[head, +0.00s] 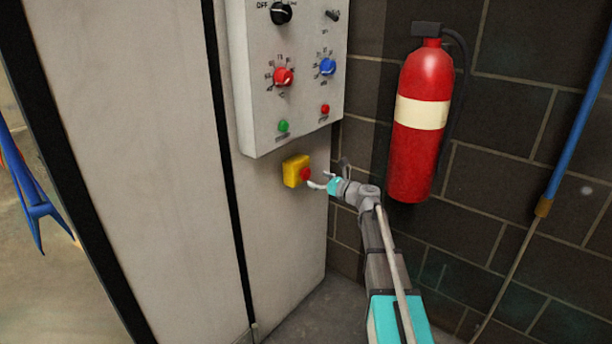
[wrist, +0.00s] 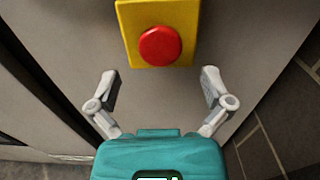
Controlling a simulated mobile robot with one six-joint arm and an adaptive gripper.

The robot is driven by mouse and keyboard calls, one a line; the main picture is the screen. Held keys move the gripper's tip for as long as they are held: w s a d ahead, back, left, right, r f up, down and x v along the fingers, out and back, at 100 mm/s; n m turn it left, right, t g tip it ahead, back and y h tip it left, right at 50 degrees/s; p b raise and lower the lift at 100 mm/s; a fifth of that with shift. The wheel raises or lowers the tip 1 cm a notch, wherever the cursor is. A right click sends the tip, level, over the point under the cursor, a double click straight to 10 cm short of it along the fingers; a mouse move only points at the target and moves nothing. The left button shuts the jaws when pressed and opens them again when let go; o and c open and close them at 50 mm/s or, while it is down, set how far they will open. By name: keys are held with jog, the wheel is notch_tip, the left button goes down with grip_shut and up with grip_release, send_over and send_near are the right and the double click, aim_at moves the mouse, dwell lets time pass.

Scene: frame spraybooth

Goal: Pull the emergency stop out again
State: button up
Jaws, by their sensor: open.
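The emergency stop is a red mushroom button (head: 306,174) on a yellow box (head: 290,171), fixed to the pale cabinet side below the control panel. In the wrist view the red button (wrist: 160,46) sits at the top centre on its yellow box (wrist: 127,22). My gripper (wrist: 160,82) is open and empty, its two fingers spread wide to the left and right below the button. No contact with the button shows. In the head view my gripper (head: 323,181) is just right of the button. I cannot tell whether the button is pressed in.
A grey control panel (head: 260,110) with knobs and small green and red buttons hangs above the stop. A red fire extinguisher (head: 416,150) is on the dark block wall (head: 530,120) to the right. A blue pole (head: 580,110) stands farther right.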

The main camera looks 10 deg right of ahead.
aim_at(307, 175)
jog(key=shift+x, duration=2.55)
